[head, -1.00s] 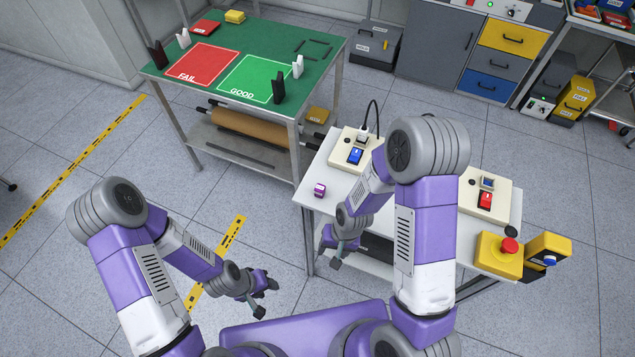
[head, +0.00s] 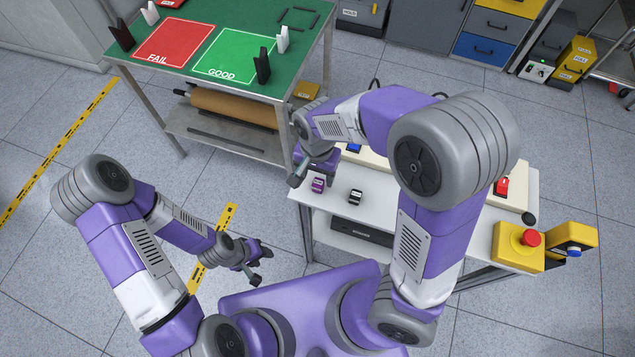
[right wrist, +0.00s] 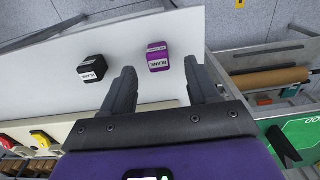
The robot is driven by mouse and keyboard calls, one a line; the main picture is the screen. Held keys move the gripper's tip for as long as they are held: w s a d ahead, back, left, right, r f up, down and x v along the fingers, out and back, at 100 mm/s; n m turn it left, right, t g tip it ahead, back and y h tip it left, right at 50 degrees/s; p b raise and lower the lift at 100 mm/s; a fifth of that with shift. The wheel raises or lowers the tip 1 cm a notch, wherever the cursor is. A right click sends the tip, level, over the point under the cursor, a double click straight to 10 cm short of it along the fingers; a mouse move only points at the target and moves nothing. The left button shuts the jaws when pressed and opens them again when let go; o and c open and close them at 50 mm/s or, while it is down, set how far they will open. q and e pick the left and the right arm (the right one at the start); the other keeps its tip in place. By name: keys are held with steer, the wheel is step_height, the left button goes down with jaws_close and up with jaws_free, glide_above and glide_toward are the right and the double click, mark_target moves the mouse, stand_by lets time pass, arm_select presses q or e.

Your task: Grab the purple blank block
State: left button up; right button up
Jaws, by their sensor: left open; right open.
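The purple block (head: 318,184) sits on the left part of the white table (head: 385,215). In the right wrist view the purple block (right wrist: 158,57) shows a white label reading BLANK. My right gripper (right wrist: 159,76) is open and empty, with the block just beyond the gap between its fingertips. In the head view my right gripper (head: 298,178) is beside the block, partly hidden by its own wrist. My left gripper (head: 262,266) is open and empty over the floor, left of the white table.
A black block (head: 356,197) with a white label, also in the right wrist view (right wrist: 90,68), lies right of the purple one. A yellow box with a red button (head: 529,239) stands at the right end. The green table (head: 285,68) is behind to the left.

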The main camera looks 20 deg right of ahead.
mark_target(318, 182)
step_height(318, 182, down, 5)
steer(key=shift+d+r+b, duration=0.1)
steer(key=shift+d+b, duration=0.05)
steer(key=shift+b, duration=0.85)
steer(key=shift+r, duration=0.1)
steer(key=shift+c, duration=0.6)
steer(key=c, duration=0.9)
step_height(318, 182, up, 9)
steer(key=p, duration=0.3)
steer(key=shift+p, duration=0.4)
steer(key=shift+r, duration=0.55)
